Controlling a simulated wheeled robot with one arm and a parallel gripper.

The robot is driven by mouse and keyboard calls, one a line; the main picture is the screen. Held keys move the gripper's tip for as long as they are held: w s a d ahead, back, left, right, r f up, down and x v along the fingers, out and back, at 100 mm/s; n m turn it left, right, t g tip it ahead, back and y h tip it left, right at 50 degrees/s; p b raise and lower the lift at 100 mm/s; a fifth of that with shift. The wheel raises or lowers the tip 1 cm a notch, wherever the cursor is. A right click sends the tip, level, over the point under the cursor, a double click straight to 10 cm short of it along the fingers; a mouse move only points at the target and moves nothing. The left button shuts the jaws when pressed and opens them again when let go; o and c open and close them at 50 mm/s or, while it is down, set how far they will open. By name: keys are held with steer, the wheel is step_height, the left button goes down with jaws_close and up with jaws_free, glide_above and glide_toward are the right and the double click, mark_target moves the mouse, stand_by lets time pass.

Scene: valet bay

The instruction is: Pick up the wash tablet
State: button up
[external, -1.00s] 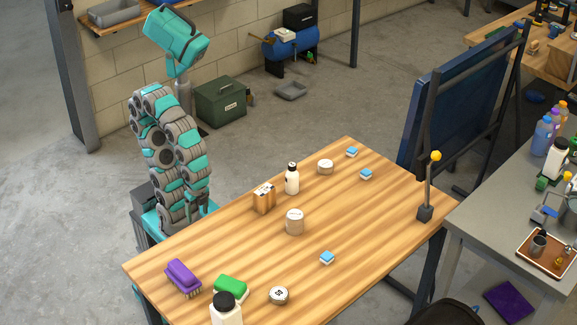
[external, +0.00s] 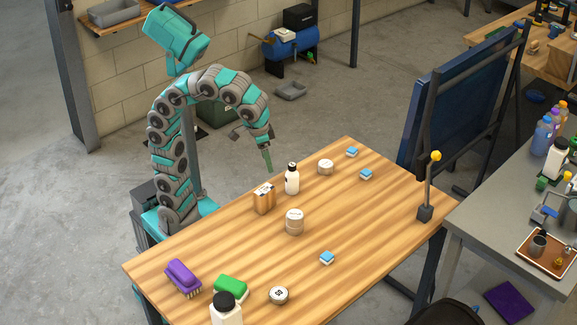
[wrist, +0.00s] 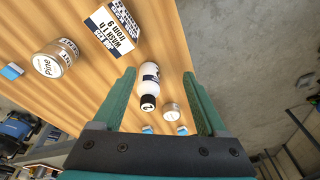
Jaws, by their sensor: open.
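Three small blue-and-white blocks that look like wash tablets lie on the wooden table (external: 232,258). One wash tablet (external: 351,152) is at the far corner, a second wash tablet (external: 365,174) is close by, and a third wash tablet (external: 327,258) is near the right edge. In the wrist view, one tablet (wrist: 12,71) is at the left edge, and two more, a tablet (wrist: 147,130) and another tablet (wrist: 182,130), show small beyond the bottle. My gripper (external: 268,164) is open and empty, pointing down near the table's far left edge, apart from every tablet.
A white bottle (external: 292,180) with a black cap stands close to my gripper and shows between its fingers in the wrist view. A box (external: 264,199), a labelled jar (external: 294,222) and a round tin (external: 325,167) are nearby. Brushes (external: 183,277) lie at the near end. The table's right half is mostly clear.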

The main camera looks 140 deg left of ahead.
steer(key=w+a+n+y, duration=0.1)
steer(key=w+a+n, duration=0.35)
steer(key=a, duration=1.05)
steer(key=n+g+y, duration=0.1)
steer(key=n, duration=0.2)
glide_toward(352, 149)
steer(key=f, duration=0.1)
steer(key=shift+b+x, duration=0.35)
steer(key=shift+x, duration=3.5)
steer(key=shift+a+r, duration=0.1)
steer(key=shift+a, duration=0.05)
steer(key=shift+c, duration=0.2)
jaws_close()
